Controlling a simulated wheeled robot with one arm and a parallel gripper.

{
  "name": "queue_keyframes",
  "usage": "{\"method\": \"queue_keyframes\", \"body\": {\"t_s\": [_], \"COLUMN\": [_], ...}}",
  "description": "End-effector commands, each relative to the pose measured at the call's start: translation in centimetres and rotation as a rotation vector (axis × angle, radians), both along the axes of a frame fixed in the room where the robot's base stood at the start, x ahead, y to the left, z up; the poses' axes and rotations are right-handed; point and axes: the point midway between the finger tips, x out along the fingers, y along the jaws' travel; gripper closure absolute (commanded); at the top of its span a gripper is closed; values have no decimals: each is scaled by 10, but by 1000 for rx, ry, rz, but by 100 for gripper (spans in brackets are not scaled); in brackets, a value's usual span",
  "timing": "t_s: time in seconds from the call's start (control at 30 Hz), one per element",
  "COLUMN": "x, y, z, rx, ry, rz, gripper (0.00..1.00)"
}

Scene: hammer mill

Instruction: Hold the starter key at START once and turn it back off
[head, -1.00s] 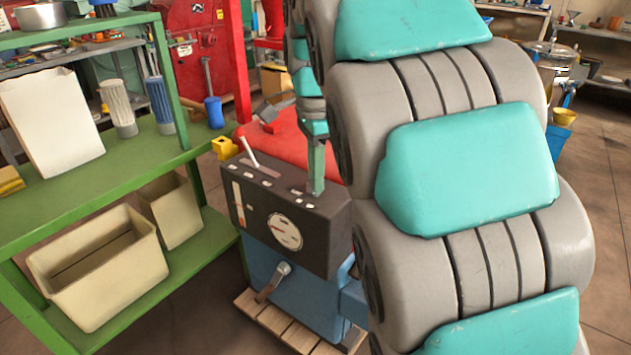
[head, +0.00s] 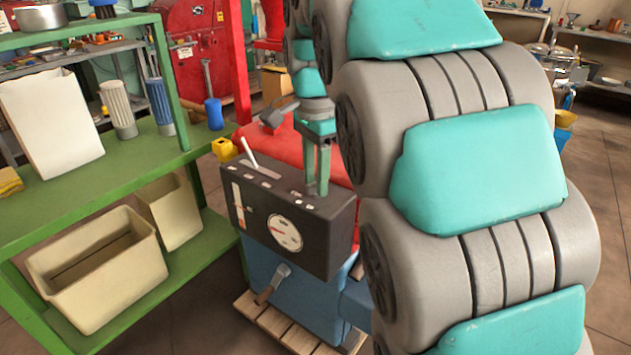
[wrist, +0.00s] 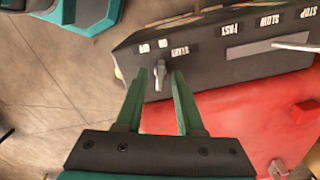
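The starter key (wrist: 160,70) is a small grey piece on the dark control box (head: 290,225), beside the labels OFF, ON and START, upside down in the wrist view. My gripper (wrist: 160,72) is open, with one green finger on each side of the key and small gaps visible. In the head view my gripper (head: 317,190) points down at the right end of the box top, where its fingers hide the key. I cannot tell exactly which label the key points to.
A white lever (head: 248,152) stands up from the box top, left of my gripper. A red cover (head: 285,150) lies behind the box. A green shelf (head: 110,185) with bins stands at the left. A round gauge (head: 285,233) is on the box front.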

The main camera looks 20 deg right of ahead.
Motion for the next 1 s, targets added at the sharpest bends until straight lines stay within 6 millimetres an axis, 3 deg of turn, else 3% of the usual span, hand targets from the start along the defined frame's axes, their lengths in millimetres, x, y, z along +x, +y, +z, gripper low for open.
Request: {"method": "queue_keyframes", "body": {"t_s": [0.53,1.0], "x": [0,1], "y": [0,0], "z": [3,41], "rx": [0,0], "ry": [0,-1], "rz": [-1,-1], "gripper": [60,60]}}
